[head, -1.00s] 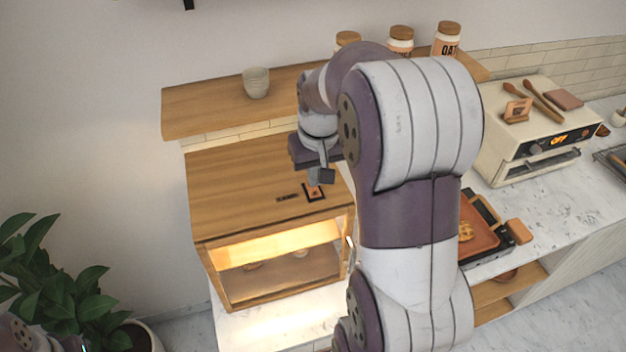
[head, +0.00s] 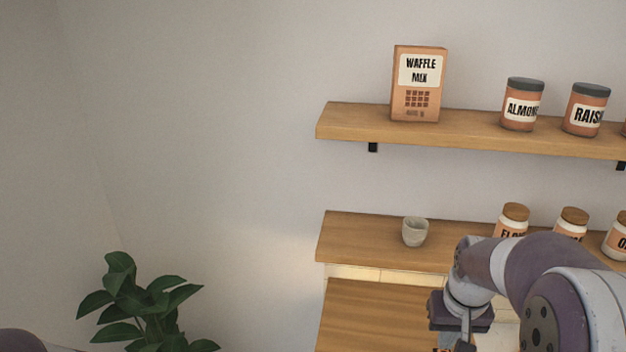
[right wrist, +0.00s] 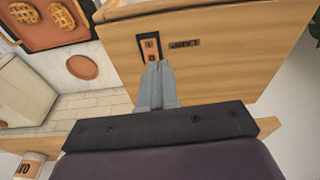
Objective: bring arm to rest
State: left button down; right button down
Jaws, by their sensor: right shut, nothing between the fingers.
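My right arm comes in at the lower right of the head view. Its gripper (head: 462,342) points down over the top of the wooden display case (head: 368,312), partly cut off by the bottom edge.
A lower shelf (head: 360,240) holds a cup (head: 415,232) and jars (head: 511,221) close to my right arm. An upper shelf (head: 460,125) holds a waffle mix box (head: 418,85) and jars. A plant (head: 140,305) stands at lower left. The wrist view shows a waffle tray (right wrist: 45,35).

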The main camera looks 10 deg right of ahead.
jog(key=s+a+f+n, duration=0.2)
jog(key=s+a+f, duration=0.1)
jog(key=a, duration=0.3)
jog(key=s+a+f+n, duration=0.1)
jog(key=s+a+f, duration=0.15)
jog(key=a, duration=0.25)
notch_tip(320, 180, down, 17)
jog(key=s+a+b, duration=0.1)
jog(key=s+b, duration=0.2)
jog(key=b, duration=1.2)
jog(key=shift+a, duration=0.15)
jog(key=shift+w, duration=0.1)
